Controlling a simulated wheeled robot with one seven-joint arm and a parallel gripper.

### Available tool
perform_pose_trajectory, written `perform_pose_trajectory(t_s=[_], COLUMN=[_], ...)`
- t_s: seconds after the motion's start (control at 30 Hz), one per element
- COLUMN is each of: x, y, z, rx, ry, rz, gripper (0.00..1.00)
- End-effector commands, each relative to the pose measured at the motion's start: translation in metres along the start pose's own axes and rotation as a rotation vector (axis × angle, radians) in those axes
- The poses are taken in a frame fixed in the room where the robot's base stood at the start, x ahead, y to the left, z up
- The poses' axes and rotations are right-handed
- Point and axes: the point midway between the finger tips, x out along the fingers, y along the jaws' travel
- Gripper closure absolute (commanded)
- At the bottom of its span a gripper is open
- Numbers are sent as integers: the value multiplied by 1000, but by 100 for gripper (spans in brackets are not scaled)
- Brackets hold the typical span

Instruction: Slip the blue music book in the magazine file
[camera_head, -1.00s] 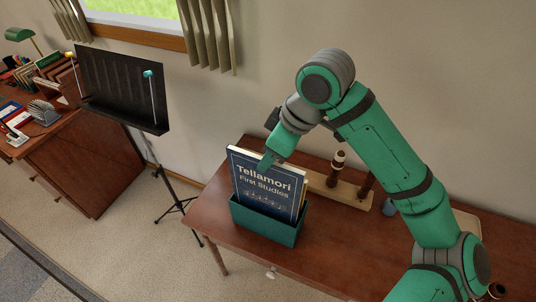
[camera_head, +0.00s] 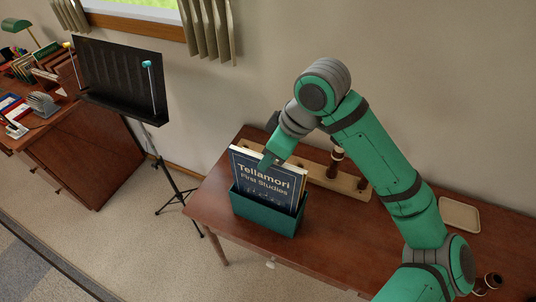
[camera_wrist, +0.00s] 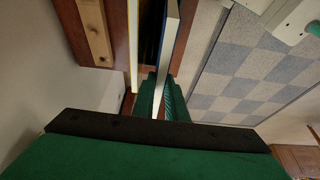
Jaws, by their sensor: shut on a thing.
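The blue music book (camera_head: 266,178), titled "Tellamori First Studies", stands upright with its lower part inside the green magazine file (camera_head: 262,215) on the wooden table. My gripper (camera_head: 268,161) is at the book's top edge, shut on it. In the wrist view, my gripper's fingers (camera_wrist: 160,100) are on either side of the book's pale edge (camera_wrist: 166,65). Another pale-edged book (camera_wrist: 133,40) stands beside it in the file, with a dark gap between them. The book's bottom edge is hidden by the file's front wall.
A wooden rack (camera_head: 345,183) with dark upright pieces stands behind the file. A tan tray (camera_head: 459,215) lies at the table's right. A black music stand (camera_head: 115,85) and a desk (camera_head: 80,155) are at the left. The table's front middle is clear.

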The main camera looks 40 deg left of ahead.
Motion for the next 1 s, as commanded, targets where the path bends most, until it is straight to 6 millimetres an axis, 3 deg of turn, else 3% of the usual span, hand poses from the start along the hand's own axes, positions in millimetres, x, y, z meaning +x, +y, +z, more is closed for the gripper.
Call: perform_pose_trajectory(t_s=[1.0], x=[32], y=[0], z=[13], rx=[1], ry=[1], rz=[0], gripper=[100])
